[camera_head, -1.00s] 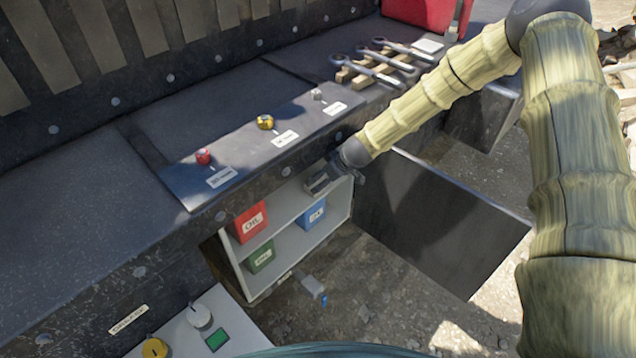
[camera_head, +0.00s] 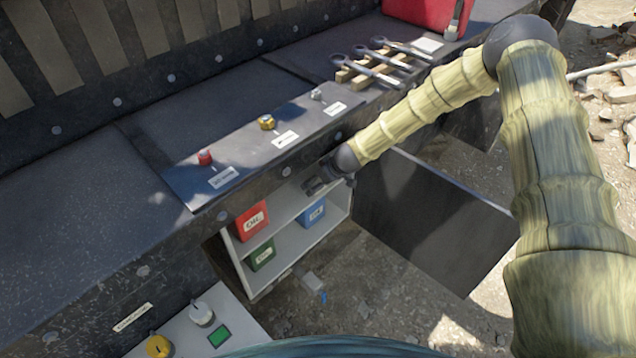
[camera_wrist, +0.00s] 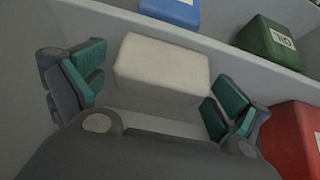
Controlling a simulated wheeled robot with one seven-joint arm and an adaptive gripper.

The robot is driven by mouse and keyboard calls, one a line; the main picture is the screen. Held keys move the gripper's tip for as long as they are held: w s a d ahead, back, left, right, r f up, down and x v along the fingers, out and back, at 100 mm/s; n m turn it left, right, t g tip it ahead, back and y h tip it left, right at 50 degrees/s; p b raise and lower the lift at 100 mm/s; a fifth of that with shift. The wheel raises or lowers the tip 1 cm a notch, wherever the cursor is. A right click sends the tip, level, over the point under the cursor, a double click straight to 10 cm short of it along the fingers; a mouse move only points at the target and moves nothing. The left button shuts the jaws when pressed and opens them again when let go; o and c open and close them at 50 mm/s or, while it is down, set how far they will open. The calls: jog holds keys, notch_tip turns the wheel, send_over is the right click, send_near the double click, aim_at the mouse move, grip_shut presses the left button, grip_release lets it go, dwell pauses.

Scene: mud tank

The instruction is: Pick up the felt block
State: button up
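The felt block is a pale, off-white box (camera_wrist: 160,72) on a light shelf surface in the wrist view. My gripper (camera_wrist: 155,95) is open, with one teal-padded finger to the left of the block and the other to its lower right.
The cabinet (camera_head: 287,232) holds a red box (camera_head: 252,221), a green box (camera_head: 262,256) and a blue box (camera_head: 312,213). Its dark door (camera_head: 430,220) stands open to the right. A counter with knobs overhangs above. Several wrenches (camera_head: 375,65) lie on it.

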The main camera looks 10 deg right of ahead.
jog(key=c, duration=0.8)
jog(key=shift+b, duration=0.75)
jog(key=s+d+b, duration=0.1)
jog(key=s+d, duration=0.2)
jog(key=s, duration=0.2)
jog(key=s+d+b, duration=0.2)
jog(key=s+d, duration=0.1)
jog(key=s, duration=0.2)
jog(key=s+d+b, duration=0.2)
jog(key=s+d, duration=0.2)
jog(key=s, duration=0.1)
jog(key=shift+r, duration=0.1)
